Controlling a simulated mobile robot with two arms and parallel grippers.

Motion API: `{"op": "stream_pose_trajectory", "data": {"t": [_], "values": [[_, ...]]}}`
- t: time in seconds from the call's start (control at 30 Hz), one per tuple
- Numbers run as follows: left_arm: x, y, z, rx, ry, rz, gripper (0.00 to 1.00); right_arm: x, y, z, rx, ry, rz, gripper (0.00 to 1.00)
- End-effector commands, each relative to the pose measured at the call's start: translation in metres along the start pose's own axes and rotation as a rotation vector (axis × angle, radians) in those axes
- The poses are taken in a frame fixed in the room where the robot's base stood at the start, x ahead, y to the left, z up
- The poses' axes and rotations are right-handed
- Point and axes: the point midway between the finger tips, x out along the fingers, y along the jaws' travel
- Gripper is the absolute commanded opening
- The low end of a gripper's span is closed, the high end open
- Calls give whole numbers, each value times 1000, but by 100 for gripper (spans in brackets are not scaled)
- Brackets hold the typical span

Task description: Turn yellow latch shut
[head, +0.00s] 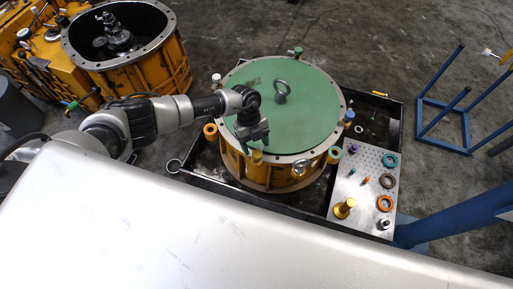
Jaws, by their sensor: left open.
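A round orange housing (232,159) with a green cover (313,107) and a grey flange stands in a black tray. A small yellow latch (257,157) is on the near edge of the flange. My left gripper (255,147) points down over the near part of the cover, right by this latch. Its fingers are open and nothing shows between them. I cannot tell whether the fingers touch the latch, or how the latch is turned. My right gripper is out of view.
A metal eye (282,91) stands on the cover. White (216,79), green (298,51) and blue (349,116) pieces sit around the rim. An open orange casing (172,68) stands back left.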

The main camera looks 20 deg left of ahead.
Motion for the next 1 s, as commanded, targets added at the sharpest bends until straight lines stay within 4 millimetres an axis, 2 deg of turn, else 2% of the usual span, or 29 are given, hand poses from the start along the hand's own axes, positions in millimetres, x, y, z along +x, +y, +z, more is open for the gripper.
{"op": "stream_pose_trajectory", "data": {"t": [0.03,0.2,0.4,1.0], "values": [[-15,-1,0,1,-3,-3,61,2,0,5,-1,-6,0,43],[-48,0,0,-1,-2,-2,61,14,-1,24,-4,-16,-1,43],[-70,0,1,-1,-2,-1,61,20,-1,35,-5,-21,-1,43],[-74,0,1,-1,-1,-1,61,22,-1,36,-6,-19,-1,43]]}}
